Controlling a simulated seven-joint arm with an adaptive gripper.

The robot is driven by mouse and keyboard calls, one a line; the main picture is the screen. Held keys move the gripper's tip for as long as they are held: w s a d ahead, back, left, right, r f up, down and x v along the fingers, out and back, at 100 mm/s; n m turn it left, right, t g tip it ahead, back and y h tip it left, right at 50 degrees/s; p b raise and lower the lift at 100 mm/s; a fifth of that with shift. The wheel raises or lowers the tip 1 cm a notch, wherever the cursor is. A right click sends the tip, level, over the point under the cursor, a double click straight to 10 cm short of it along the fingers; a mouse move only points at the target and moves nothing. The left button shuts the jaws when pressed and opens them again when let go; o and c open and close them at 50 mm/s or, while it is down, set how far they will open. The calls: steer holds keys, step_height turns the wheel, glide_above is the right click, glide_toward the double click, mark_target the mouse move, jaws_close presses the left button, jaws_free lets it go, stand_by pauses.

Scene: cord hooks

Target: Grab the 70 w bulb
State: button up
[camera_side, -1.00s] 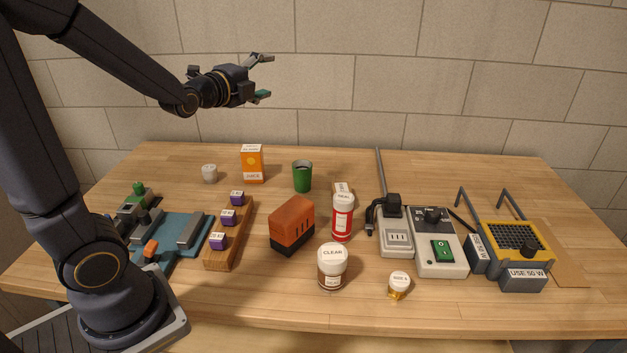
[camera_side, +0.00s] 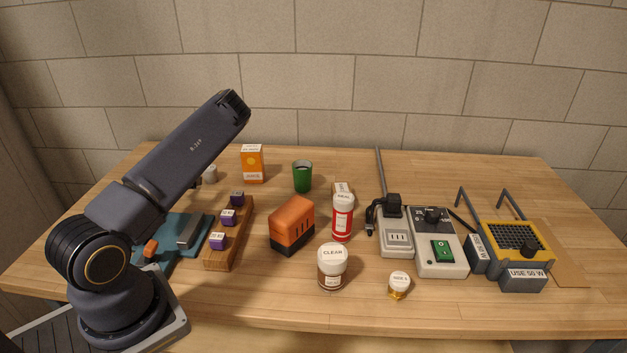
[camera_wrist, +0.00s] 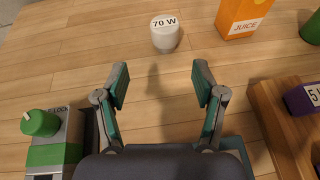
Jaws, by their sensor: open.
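The 70 W bulb (camera_wrist: 165,34) is a small pale cylinder with "70 W" printed on its top. It stands upright on the wooden table at the top middle of the wrist view. In the side view the bulb (camera_side: 211,174) is partly hidden behind my arm. My gripper (camera_wrist: 160,85) is open and empty in the wrist view, its two green-padded fingers spread apart. The bulb lies beyond the fingertips, roughly centred between them and not touched. In the side view my gripper is hidden behind my arm.
An orange juice carton (camera_wrist: 243,17) stands just right of the bulb, with a green cup (camera_side: 302,177) further right. A green-knobbed device (camera_wrist: 45,140) is at lower left. Table between fingers and bulb is clear.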

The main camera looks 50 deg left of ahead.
mark_target(213, 168)
steer(key=x, duration=1)
steer(key=shift+w+r, duration=0.1)
steer(key=shift+w+d+r+x, duration=0.1)
steer(key=shift+x, duration=0.8)
steer(key=shift+w+d+r+x, duration=0.1)
steer(key=shift+x, duration=0.85)
steer(key=shift+w+r+x, duration=0.1)
steer(key=shift+x, duration=0.8)
steer(key=shift+c, duration=0.3)
steer(key=c, duration=1.1)
steer(key=shift+c, duration=0.2)
